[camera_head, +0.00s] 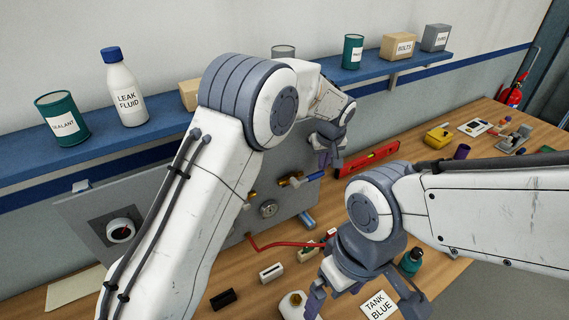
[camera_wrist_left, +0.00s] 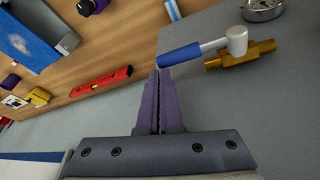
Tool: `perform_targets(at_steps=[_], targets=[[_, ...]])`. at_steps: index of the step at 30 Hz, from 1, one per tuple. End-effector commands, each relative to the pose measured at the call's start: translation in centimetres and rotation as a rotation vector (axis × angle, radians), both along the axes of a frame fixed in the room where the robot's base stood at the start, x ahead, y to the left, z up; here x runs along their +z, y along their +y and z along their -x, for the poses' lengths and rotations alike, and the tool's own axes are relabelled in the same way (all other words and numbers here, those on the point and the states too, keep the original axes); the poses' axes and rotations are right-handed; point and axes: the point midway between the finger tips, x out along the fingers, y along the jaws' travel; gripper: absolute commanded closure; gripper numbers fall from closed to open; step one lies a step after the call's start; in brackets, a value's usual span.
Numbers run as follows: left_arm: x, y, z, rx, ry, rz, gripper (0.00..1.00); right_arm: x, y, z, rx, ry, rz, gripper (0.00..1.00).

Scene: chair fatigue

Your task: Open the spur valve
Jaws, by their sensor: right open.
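The spur valve has a brass body (camera_head: 289,181) and a blue lever handle (camera_head: 313,177) on the grey panel. In the left wrist view the blue handle (camera_wrist_left: 180,56) joins a pale stem and the brass body (camera_wrist_left: 242,55). My left gripper (camera_head: 329,166) is beside the handle's free end. In its wrist view the purple fingers (camera_wrist_left: 159,73) are together, with only a thin line between them, and their tips are close to the handle; I cannot tell whether they touch it.
The grey panel (camera_head: 85,213) also carries gauges (camera_head: 121,230). A red level (camera_head: 368,160) lies on the wooden bench (camera_head: 450,175). A blue shelf (camera_head: 40,157) with bottles and boxes runs along the wall. Small items, including a white block (camera_head: 271,272), lie in front.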

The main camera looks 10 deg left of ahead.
Motion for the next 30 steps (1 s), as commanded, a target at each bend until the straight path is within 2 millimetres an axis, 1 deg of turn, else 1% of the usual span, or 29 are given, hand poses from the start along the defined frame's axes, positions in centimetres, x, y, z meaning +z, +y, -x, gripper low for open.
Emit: perform_targets(at_steps=[1,7,10,14,18,24,27,30], targets=[[-1.2,0.2,0.5,0.002,0.022,-0.008,1.0,-0.2,0.0,0.0,0.0,0.0,0.0,0.01],[-1.1,0.1,0.6,0.002,0.023,-0.007,1.0,-0.3,0.0,0.0,0.0,0.0,0.0,0.01],[-0.4,0.1,0.8,0.003,0.021,-0.006,1.0,-0.8,0.0,0.0,0.0,0.0,0.0,0.01],[1.7,0.0,1.4,0.001,0.014,-0.003,1.0,-1.9,0.0,0.0,0.0,0.0,0.0,0.01],[4.7,-0.2,2.3,0.0,0.005,0.001,1.0,-2.9,0.0,0.0,-0.002,0.0,0.0,0.01],[8.3,-0.3,3.3,0.0,0.0,0.001,1.0,-3.8,0.0,0.0,-0.004,0.0,0.0,0.01],[9.3,-0.3,3.6,0.0,0.0,0.0,1.0,-4.0,0.0,0.0,-0.005,0.0,0.0,0.01],[9.8,-0.3,3.7,0.0,-0.001,0.001,1.0,-4.0,0.0,0.0,-0.005,0.0,0.0,0.01]])
